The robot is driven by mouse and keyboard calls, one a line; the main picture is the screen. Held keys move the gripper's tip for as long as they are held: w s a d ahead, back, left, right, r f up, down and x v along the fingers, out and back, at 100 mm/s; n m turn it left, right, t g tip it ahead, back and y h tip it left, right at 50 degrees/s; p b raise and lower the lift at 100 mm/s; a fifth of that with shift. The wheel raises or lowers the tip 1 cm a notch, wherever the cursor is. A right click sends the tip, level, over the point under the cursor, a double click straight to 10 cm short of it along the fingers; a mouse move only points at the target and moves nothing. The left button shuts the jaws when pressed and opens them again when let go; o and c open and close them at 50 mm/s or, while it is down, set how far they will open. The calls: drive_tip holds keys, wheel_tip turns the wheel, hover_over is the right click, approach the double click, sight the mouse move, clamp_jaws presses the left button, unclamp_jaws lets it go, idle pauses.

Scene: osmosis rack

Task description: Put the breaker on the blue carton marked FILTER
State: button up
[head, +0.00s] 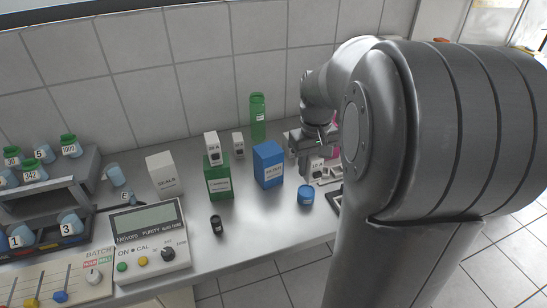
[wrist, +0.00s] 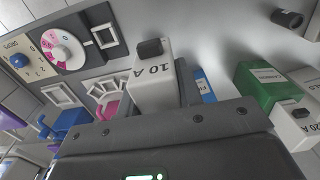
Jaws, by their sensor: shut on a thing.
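The breaker marked 10 A is a white block with a black switch. It shows large in the wrist view (wrist: 152,78) and small under my gripper in the head view (head: 316,167). My gripper (head: 315,152) is shut on it, to the right of the blue carton. The blue carton marked FILTER (head: 268,166) stands upright on the bench, its top bare. In the wrist view a strip of the blue carton (wrist: 204,88) shows beside the breaker.
A green carton (head: 219,182) left of the blue one carries a white breaker (head: 213,149). Another small white breaker (head: 238,145) and a green bottle (head: 258,118) stand behind. A dial panel (wrist: 65,50) lies near my gripper.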

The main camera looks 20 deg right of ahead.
drive_tip(key=w+d+r, duration=0.3)
drive_tip(key=w+r, duration=0.6)
drive_tip(key=w, duration=0.1)
hover_over(268, 148)
wheel_tip(268, 148, down, 6)
drive_tip(key=shift+f, duration=0.15)
drive_tip(key=shift+w+a+f, duration=0.1)
drive_tip(key=shift+w+f, duration=0.05)
drive_tip(key=shift+f, duration=1.95)
drive_tip(key=shift+f, duration=0.15)
drive_tip(key=o, duration=1)
